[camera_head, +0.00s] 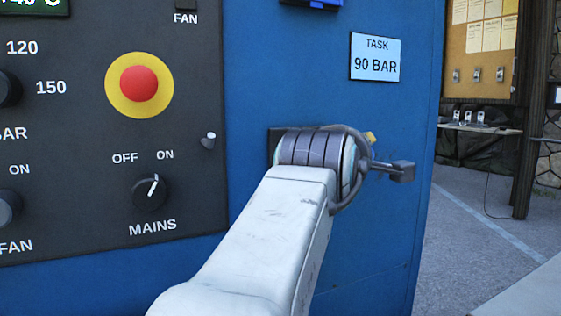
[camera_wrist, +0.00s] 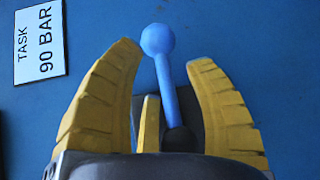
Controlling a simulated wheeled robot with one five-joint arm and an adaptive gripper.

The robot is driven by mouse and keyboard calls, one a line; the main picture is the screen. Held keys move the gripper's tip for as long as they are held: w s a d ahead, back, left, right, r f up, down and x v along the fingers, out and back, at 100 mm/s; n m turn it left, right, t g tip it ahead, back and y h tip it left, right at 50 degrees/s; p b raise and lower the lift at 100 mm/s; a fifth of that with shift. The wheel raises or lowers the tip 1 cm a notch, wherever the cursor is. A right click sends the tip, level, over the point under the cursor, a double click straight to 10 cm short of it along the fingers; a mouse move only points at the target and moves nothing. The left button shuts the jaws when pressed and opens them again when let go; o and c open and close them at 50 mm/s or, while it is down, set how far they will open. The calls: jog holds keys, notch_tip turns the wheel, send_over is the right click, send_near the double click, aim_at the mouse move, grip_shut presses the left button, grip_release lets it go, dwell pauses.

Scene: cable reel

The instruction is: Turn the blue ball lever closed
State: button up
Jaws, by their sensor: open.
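The blue ball lever (camera_wrist: 166,80) shows in the wrist view, a blue rod with a round ball at its end, on a dark mount against the blue panel. My gripper (camera_wrist: 170,65) is open, with its yellow fingers on either side of the lever. The lever stands between the fingers and looks apart from both; its ball sits near the fingertips. In the head view my wrist hides the lever, and only a bit of yellow finger shows past it.
The blue panel (camera_head: 395,205) carries a "TASK 90 BAR" sign (camera_head: 375,57) above my wrist. To the left a dark control panel (camera_head: 85,190) holds a red stop button (camera_head: 139,83) and a MAINS knob (camera_head: 150,193). Paved floor (camera_head: 465,240) lies open to the right.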

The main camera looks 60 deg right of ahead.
jog(key=shift+w+d, duration=0.1)
jog(key=shift+d, duration=0.45)
jog(key=shift+c, duration=0.4)
grip_shut()
